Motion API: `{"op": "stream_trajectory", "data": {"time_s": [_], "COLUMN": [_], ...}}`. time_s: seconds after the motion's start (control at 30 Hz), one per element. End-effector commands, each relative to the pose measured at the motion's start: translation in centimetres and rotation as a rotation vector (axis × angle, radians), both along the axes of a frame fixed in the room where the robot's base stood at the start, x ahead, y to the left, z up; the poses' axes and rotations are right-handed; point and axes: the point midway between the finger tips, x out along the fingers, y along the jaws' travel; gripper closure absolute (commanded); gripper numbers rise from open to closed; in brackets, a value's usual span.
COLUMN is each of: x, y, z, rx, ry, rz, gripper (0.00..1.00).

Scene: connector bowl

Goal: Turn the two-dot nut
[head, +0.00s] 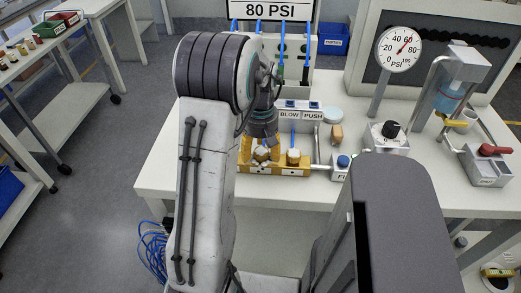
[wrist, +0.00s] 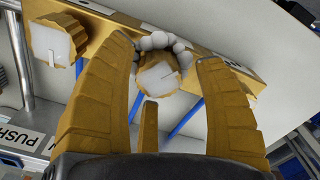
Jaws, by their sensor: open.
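A brass block (head: 275,170) on the white bench carries two brass nuts with white, line-marked faces. My gripper (head: 262,148) is open and sits over the left nut (head: 261,154) in the head view, partly hiding it. The right nut (head: 294,157) stands clear of it. In the wrist view, one nut (wrist: 158,77) lies between the two spread fingers of my gripper (wrist: 165,58), with gaps on both sides. Grey beads arch around that nut. The other nut (wrist: 54,47) is outside the left finger. I cannot make out dots that identify either nut.
Behind the block stands a BLOW/PUSH panel (head: 303,115) with blue tubes. The bench (head: 166,165) is bare to the left of the arm.

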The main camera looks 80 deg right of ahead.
Motion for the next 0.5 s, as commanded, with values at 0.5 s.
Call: {"op": "stream_trajectory", "data": {"time_s": [0.5], "x": [0.01], "y": [-0.01], "z": [0.03], "rx": [0.000], "ry": [0.000], "rz": [0.000], "gripper": [0.71]}}
